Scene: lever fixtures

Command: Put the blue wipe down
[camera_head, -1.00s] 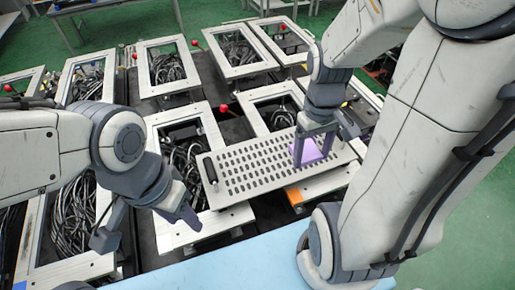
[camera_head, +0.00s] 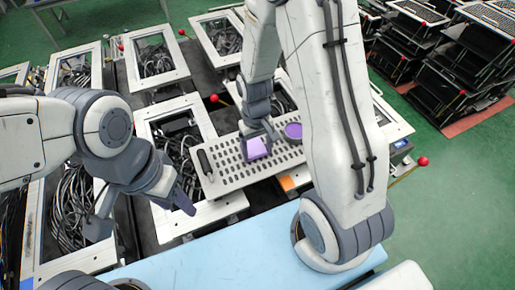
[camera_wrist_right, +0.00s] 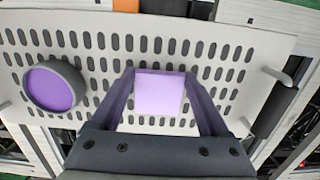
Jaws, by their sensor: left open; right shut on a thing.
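A light-purple square wipe (camera_head: 257,148) is held between the fingers of my right gripper (camera_head: 258,142), over the middle of a grey perforated panel (camera_head: 222,178). In the right wrist view the wipe (camera_wrist_right: 160,92) fills the gap between both fingers (camera_wrist_right: 160,86), with the slotted panel (camera_wrist_right: 215,70) behind it. Whether the wipe touches the panel cannot be told. No separate blue wipe shows. My left gripper (camera_head: 143,210) is open and empty, left of the panel at the near frames.
A round purple disc in a grey ring (camera_head: 293,131) sits on the panel right of the wipe; the wrist view shows this disc (camera_wrist_right: 54,88) at left. The panel has a black handle (camera_head: 205,161). Cable-filled frames surround it. A light-blue surface (camera_head: 205,262) lies in front.

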